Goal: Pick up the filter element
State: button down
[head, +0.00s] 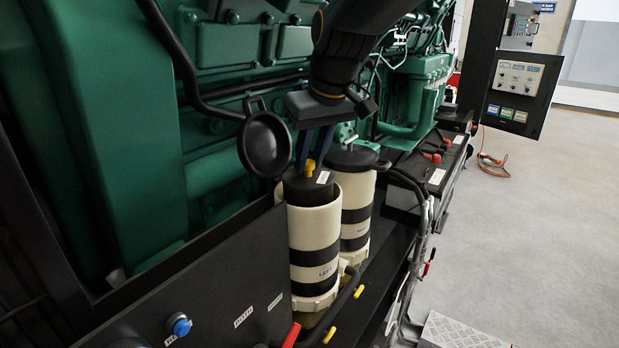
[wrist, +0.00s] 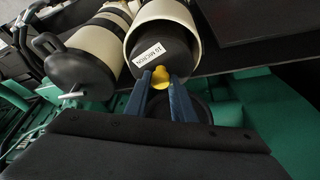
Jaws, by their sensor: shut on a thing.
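The filter element (head: 307,188) is a dark cylinder with a yellow knob on top. It sits in the open cream housing marked LEFT (head: 313,238), its top standing above the rim. In the wrist view the filter element (wrist: 160,55) carries a white label reading "10 MICRON". My gripper (head: 308,162) comes down from above, its blue fingers shut on the yellow knob. The wrist view shows my gripper (wrist: 160,80) with a finger on each side of the knob. The lower part of the element is hidden inside the housing.
A black round lid (head: 264,145) hangs open just left of the housing. A second cream housing (head: 357,205) with its black lid closed stands close behind. A green engine (head: 215,150) fills the left. A black panel (head: 190,310) is in front; open floor lies right.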

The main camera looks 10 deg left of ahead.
notch_tip(320, 180, up, 23)
jog(key=b, duration=0.2)
jog(key=shift+f, duration=0.1)
jog(key=shift+s, duration=0.1)
